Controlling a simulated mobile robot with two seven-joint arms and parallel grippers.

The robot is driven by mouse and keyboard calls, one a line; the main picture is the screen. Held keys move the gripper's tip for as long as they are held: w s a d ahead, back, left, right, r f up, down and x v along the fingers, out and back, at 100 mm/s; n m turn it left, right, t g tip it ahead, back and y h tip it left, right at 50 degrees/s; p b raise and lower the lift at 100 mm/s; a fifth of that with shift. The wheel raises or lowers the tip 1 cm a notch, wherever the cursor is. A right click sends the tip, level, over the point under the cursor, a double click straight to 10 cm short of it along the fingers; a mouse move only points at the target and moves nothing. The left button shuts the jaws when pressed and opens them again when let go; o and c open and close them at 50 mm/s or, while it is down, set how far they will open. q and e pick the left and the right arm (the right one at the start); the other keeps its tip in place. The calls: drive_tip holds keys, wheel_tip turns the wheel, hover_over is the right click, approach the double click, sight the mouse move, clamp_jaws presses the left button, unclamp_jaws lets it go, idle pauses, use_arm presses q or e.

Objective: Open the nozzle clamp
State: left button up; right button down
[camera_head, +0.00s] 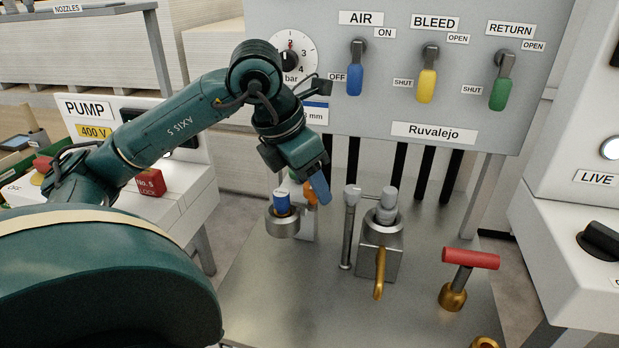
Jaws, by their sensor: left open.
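A grey metal block (378,262) with a round collar stands on the steel bench, and a brass lever (379,275) hangs down its front. It looks like the nozzle clamp. A grey nozzle-like piece (387,206) sits upright in the collar. My left gripper (313,190) is open, left of the block and apart from it. One blue fingertip shows clearly; the other is not clear. A metal cup (282,224) with a blue piece (281,203) in it is just below and left of the gripper. My right gripper is not in view.
A thin post (348,228) stands close left of the block. A red T-handle (470,258) on a brass base is to the right. Behind is a panel with AIR (355,68), BLEED (428,74) and RETURN (502,80) levers. The front middle of the bench is clear.

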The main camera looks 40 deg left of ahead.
use_arm(q)
drive_tip(key=c, duration=1)
drive_tip(key=shift+o, duration=0.2)
